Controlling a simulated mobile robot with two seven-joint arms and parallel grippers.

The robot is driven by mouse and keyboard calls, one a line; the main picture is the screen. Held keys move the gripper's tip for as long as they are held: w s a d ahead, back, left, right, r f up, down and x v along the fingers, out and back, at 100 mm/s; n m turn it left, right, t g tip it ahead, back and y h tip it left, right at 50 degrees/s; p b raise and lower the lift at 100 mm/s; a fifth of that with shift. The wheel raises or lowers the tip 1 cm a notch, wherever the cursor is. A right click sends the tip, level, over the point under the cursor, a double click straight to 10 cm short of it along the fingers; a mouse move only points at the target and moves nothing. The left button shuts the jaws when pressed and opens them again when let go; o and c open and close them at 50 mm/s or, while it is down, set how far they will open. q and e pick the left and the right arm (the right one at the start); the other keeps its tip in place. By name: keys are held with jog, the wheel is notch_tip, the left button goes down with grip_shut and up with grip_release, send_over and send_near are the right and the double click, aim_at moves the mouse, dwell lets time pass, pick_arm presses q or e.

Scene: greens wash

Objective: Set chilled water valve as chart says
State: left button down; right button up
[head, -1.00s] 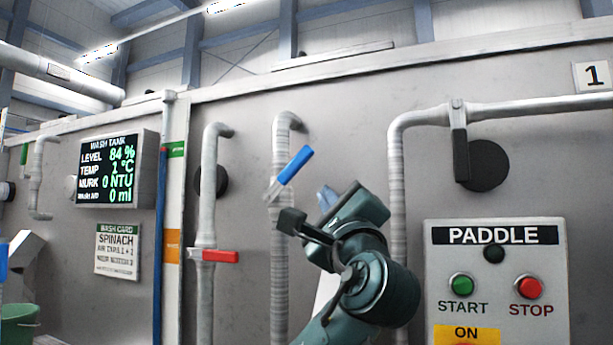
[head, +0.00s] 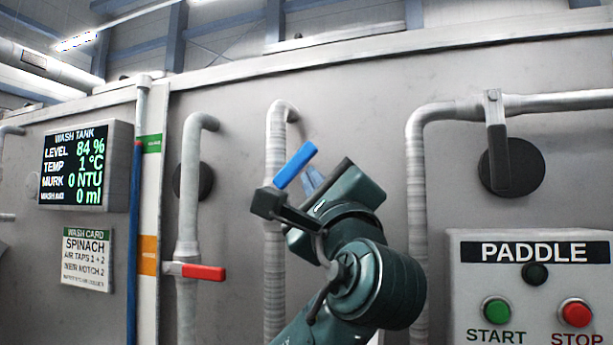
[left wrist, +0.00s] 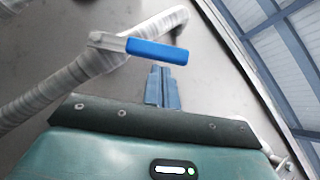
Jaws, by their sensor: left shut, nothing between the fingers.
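The blue valve handle (head: 295,165) sits on a grey vertical pipe (head: 276,230) and slants up to the right. It also shows in the left wrist view (left wrist: 160,52), just beyond my fingertips. My left gripper (head: 312,180) is shut and empty, close to the right of the blue handle; I cannot tell whether they touch. In the left wrist view its closed blue-grey fingers (left wrist: 161,85) point at the handle. The wash card (head: 87,260) reads SPINACH, with smaller lines on air taps and a notch that are hard to read. My right gripper is not in view.
A red handle (head: 203,272) sticks out right from the pipe to the left. The wash tank display (head: 84,165) reads level 84 %, temp 1 °C, murk 0 NTU, 0 ml. A paddle panel (head: 535,270) with green and red buttons is at the right.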

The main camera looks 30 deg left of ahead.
aim_at(298, 155)
pick_arm(q)
jog(key=shift+a+r, duration=0.1)
jog(key=shift+r, duration=0.05)
jog(key=shift+s+r, duration=0.1)
jog(key=shift+r, duration=0.2)
dwell(0.5)
jog(key=shift+a+r, duration=0.15)
jog(key=shift+r, duration=0.1)
jog(key=shift+a+r, duration=0.1)
jog(key=shift+r, duration=0.1)
jog(key=shift+s+a+r, duration=0.2)
jog(key=shift+a+r, duration=0.5)
jog(key=shift+r, duration=0.3)
jog(key=shift+s+a+r, duration=0.2)
jog(key=shift+a+r, duration=0.35)
jog(key=shift+a, duration=0.15)
jog(key=shift+s+a+r, duration=0.15)
jog(key=shift+a+r, duration=0.35)
jog(key=shift+a, duration=0.2)
jog(key=shift+w, duration=0.1)
